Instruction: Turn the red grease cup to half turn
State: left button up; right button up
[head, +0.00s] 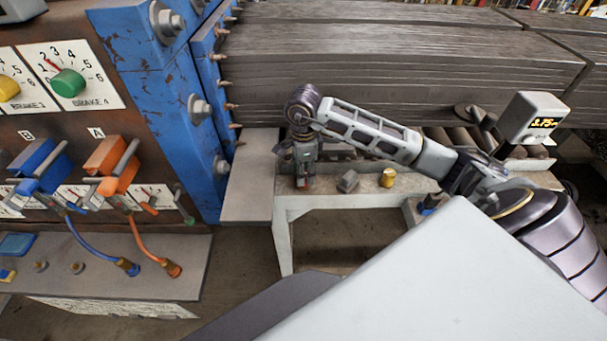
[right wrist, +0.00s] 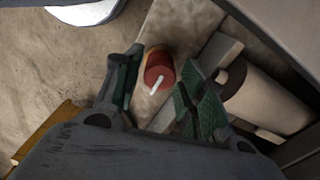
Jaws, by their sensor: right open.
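The red grease cup (right wrist: 157,73) shows in the right wrist view as a small round red cap with a white bar on its top. The bar slants from the cap's middle toward the bottom left. My right gripper (head: 304,180) points down over the bench in the head view, with a little red between its fingertips. In the right wrist view its two green-padded fingers are open, one on either side of the cup. Gaps show beside the cup, and I cannot tell how far down the fingers reach. My left gripper is not in view.
A grey block (head: 348,181) and a brass cylinder (head: 388,178) stand on the bench (head: 325,201) right of my right gripper. A display (head: 541,119) stands farther right. A blue frame (head: 160,110) and a panel with knobs and levers fill the left.

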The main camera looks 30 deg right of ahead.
jog(key=shift+f, duration=1.05)
jog(key=shift+c, duration=0.3)
jog(key=c, duration=0.7)
